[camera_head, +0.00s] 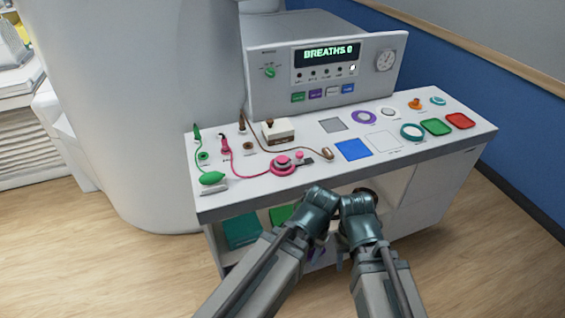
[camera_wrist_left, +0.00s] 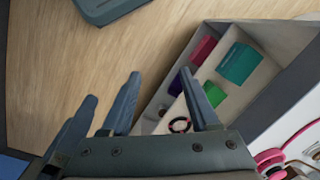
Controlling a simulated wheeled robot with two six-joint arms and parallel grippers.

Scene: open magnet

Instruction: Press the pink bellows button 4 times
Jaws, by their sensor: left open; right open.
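The pink bellows button (camera_head: 284,162) is a round pink piece on the white tabletop, left of the blue square, with a pink cord running left from it. My right gripper (camera_head: 341,261) hangs below the table's front edge, partly hidden by my arm, open and apart from the button. My left gripper (camera_wrist_left: 158,76) is open and empty in the left wrist view, beside the lower shelf. In the head view my left arm hides most of it. Pink parts also show at that view's lower right edge.
A green bulb (camera_head: 212,178) lies left of the bellows, and a beige box (camera_head: 278,131) stands behind it. Coloured squares and rings fill the right side of the tabletop (camera_head: 310,193). The shelf below holds a teal box (camera_head: 241,231). Open floor lies in front.

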